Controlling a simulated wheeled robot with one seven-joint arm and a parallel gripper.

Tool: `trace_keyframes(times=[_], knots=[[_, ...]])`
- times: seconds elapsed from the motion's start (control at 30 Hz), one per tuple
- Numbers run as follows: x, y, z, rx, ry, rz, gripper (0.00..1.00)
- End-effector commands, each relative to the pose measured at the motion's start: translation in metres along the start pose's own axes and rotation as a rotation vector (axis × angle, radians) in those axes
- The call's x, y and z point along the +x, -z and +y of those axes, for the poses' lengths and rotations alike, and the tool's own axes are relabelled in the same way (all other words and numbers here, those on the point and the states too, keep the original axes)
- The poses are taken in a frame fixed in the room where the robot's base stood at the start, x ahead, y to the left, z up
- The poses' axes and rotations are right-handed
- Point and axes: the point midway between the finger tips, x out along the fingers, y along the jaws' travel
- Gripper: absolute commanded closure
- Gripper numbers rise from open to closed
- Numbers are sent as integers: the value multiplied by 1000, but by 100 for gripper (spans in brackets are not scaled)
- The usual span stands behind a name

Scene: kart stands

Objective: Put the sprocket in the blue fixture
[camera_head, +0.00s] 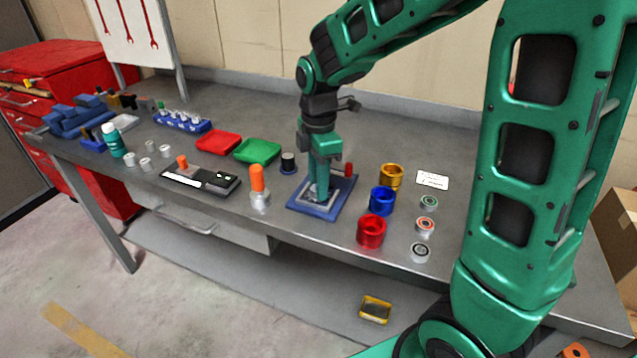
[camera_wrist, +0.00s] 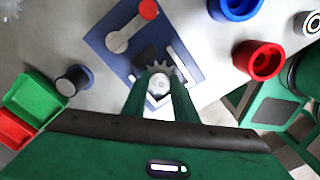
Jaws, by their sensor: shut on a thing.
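The toothed grey sprocket (camera_wrist: 160,84) is between the fingertips of my gripper (camera_wrist: 160,92) in the wrist view. My gripper (camera_head: 318,190) is shut on it and points down over the blue fixture (camera_head: 346,189). The fixture is a flat blue plate, also in the wrist view (camera_wrist: 104,42), with grey edge strips, a dark block and a red-tipped clamp lever (camera_wrist: 131,28). The sprocket overlaps the area beside the strips and dark block. I cannot tell whether it touches the plate. In the head view my fingers hide the sprocket.
Gold (camera_head: 391,176), blue (camera_head: 381,201) and red (camera_head: 371,232) cups stand right of the fixture, with small bearings beyond. An orange-topped cylinder (camera_head: 258,182), a dark cylinder (camera_head: 288,163), a scale (camera_head: 200,180) and green (camera_head: 257,151) and red (camera_head: 217,142) trays lie left.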

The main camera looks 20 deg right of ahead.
Motion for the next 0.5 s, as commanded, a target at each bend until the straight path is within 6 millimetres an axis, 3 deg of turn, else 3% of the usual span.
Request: trace_keyframes(times=[0.37,0.4,0.43,0.5], knots=[[5,0,0,0,1,0,100],[6,0,0,1,1,0,72],[5,0,0,1,1,0,66],[5,0,0,1,1,0,66]])
